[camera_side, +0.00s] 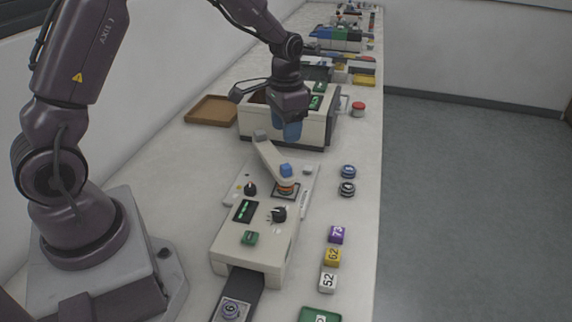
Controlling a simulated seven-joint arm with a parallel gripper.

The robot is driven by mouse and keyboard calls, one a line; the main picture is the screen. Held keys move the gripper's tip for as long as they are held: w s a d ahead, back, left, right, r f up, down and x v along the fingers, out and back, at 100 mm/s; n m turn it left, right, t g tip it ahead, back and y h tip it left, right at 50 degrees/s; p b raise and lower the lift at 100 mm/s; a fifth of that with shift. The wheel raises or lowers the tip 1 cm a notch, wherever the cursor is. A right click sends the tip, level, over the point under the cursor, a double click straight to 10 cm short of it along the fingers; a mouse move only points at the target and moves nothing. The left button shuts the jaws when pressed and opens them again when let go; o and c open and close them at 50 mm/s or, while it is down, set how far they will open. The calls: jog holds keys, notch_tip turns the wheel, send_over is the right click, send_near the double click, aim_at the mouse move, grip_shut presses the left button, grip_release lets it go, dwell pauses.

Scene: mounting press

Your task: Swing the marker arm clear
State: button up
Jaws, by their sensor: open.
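The marker arm (268,155) is a pale swinging bar on the cream press. It slants from a grey end at upper left down to a blue block (286,170) at its lower right end. That end sits over an orange round piece on a dark square pad (285,190). My gripper (287,132) has blue fingers pointing down. It hangs behind and above the marker arm, in front of a cream box, apart from the bar as far as I can see. The fingers look empty, and the gap between them is hard to make out.
The cream machine (262,238) has black knobs and a dark belt in front. A cream box (320,133) stands behind. A brown tray (211,110) lies back left. Striped discs (348,172) and numbered blocks (332,257) line the right side. Bare tabletop lies between them.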

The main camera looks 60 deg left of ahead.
aim_at(286, 166)
notch_tip(286, 166, down, 10)
jog(key=shift+f, duration=0.2)
grip_shut()
